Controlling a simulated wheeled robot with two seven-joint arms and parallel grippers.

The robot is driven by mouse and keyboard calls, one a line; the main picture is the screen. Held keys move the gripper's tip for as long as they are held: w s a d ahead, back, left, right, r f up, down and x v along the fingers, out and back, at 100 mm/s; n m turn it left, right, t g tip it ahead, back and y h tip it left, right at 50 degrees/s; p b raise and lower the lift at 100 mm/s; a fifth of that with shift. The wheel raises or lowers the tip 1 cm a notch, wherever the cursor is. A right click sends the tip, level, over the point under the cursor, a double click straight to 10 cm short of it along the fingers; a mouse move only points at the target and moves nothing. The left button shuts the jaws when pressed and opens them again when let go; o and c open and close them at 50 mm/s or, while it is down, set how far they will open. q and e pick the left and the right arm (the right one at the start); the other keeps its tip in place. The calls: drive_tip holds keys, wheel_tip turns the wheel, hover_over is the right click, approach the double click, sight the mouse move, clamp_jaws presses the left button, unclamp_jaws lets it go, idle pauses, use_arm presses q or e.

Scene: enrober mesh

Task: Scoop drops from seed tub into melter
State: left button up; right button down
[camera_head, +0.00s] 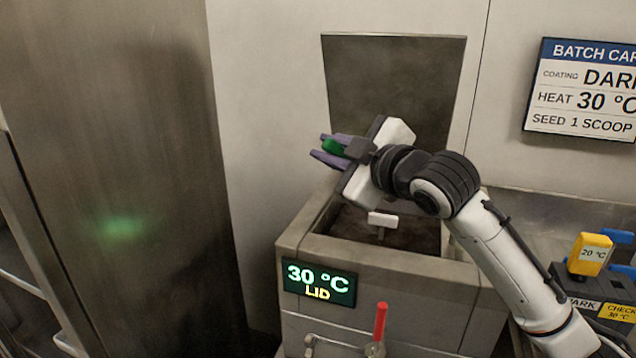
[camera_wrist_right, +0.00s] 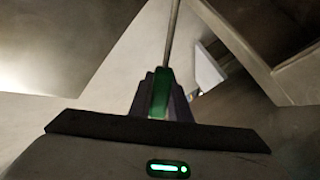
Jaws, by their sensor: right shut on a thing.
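My right gripper (camera_head: 328,148) is raised above the left rear part of the open melter (camera_head: 400,262), its purple fingers pointing left. It is shut on a green handle (camera_head: 334,147). In the right wrist view the green handle (camera_wrist_right: 160,92) sits between the fingers and a thin grey rod runs from it to the top edge; I take it for the scoop. Its bowl does not show, so I cannot tell whether it holds drops. The melter's lid (camera_head: 420,75) stands up at the back. The seed tub and my left gripper are not in view.
A white T-shaped piece (camera_head: 383,219) stands in the melter opening. The melter display (camera_head: 319,283) reads 30 °C LID. A red-handled lever (camera_head: 380,322) is at its front. A yellow gauge (camera_head: 590,254) reading 20 °C is at right. A batch card (camera_head: 585,90) hangs on the wall.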

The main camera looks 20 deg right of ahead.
drive_tip(key=w+d+r+m+t+y+p, duration=0.1)
drive_tip(key=d+r+m+p, duration=0.4)
drive_tip(key=d+r+m, duration=0.2)
drive_tip(key=shift+w+d+m+y, duration=0.3)
drive_tip(key=shift+d+m, duration=0.05)
drive_tip(key=shift+m, duration=0.65)
drive_tip(key=shift+r, duration=0.1)
